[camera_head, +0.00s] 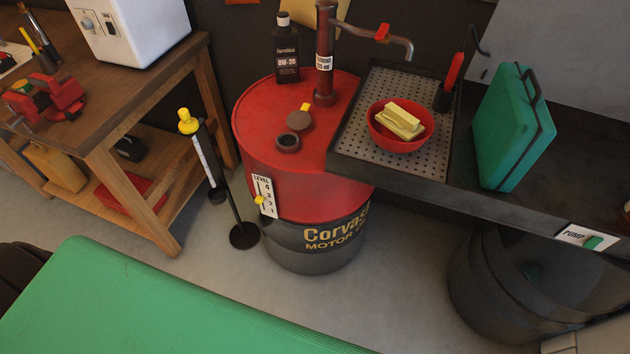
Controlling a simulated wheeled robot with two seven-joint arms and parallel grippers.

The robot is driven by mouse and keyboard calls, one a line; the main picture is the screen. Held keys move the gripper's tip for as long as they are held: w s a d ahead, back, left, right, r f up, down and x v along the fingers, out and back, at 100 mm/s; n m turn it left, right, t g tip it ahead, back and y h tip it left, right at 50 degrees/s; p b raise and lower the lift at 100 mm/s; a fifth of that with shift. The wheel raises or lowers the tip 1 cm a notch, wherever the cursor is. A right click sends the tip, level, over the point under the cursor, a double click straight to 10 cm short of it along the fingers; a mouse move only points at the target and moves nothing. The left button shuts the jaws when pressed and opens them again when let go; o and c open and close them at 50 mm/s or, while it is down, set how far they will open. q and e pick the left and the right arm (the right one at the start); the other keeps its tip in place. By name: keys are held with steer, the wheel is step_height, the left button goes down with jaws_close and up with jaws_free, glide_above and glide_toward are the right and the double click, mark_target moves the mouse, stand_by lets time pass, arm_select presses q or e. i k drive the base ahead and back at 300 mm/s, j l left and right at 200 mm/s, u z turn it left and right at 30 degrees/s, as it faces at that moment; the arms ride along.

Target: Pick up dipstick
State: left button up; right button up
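A stick with a yellow knob on top (188,122) and a white marked strip (206,160) stands near-upright left of the red drum. I take it to be the dipstick. It is beside or held by a thin black stand (244,236) with a round floor base; I cannot tell how they join. The red and black oil drum (255,150) has an open dark-rimmed hole (288,143) in its top, with a round brownish cap (298,120) lying behind it. Neither of my grippers is in view.
A wooden workbench (150,95) stands at left. A perforated tray (350,135) holds a red bowl (375,130) beside a green case (512,128). A green ribbed surface (150,310) fills the lower left. Grey floor (405,270) is bare right of the drum.

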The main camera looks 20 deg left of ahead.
mark_target(188, 125)
steer(key=u, duration=1.45)
steer(key=k+j, duration=0.05)
steer(key=k, duration=0.05)
